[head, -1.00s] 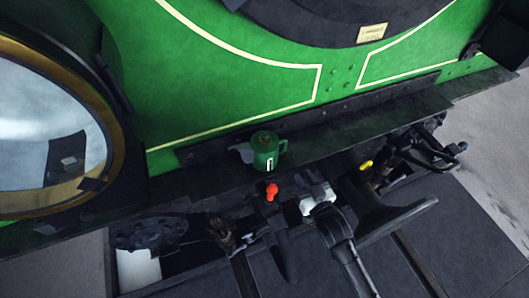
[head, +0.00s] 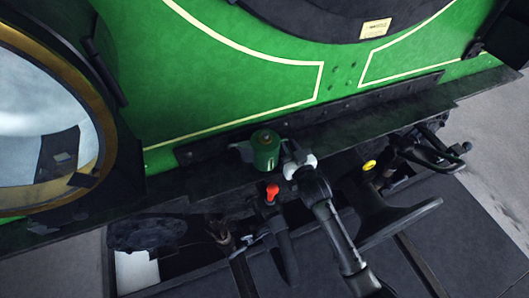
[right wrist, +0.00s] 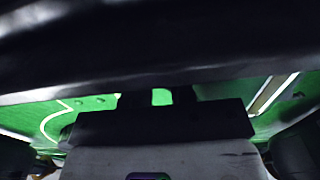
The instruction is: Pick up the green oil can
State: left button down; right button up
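The green oil can (head: 265,153) stands upright on the dark ledge (head: 215,175) in front of the green tram body in the head view, its spout to the left. My right gripper (head: 291,150) is at the can's right side, where the handle is; the gripper and white wrist part hide the handle. In the right wrist view, two dark fingers (right wrist: 160,98) stand apart with a bright green patch between them. I cannot tell whether this patch is the can or the tram body. My left gripper is not in view.
A large round lamp (head: 45,125) with a brass rim fills the left. A red-topped part (head: 272,192) stands just below the can. A yellow-topped part (head: 369,165), a round buffer (head: 400,222) and hoses lie to the right.

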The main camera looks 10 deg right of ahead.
jog(key=shift+w+a, duration=0.15)
jog(key=shift+w, duration=0.55)
grip_shut()
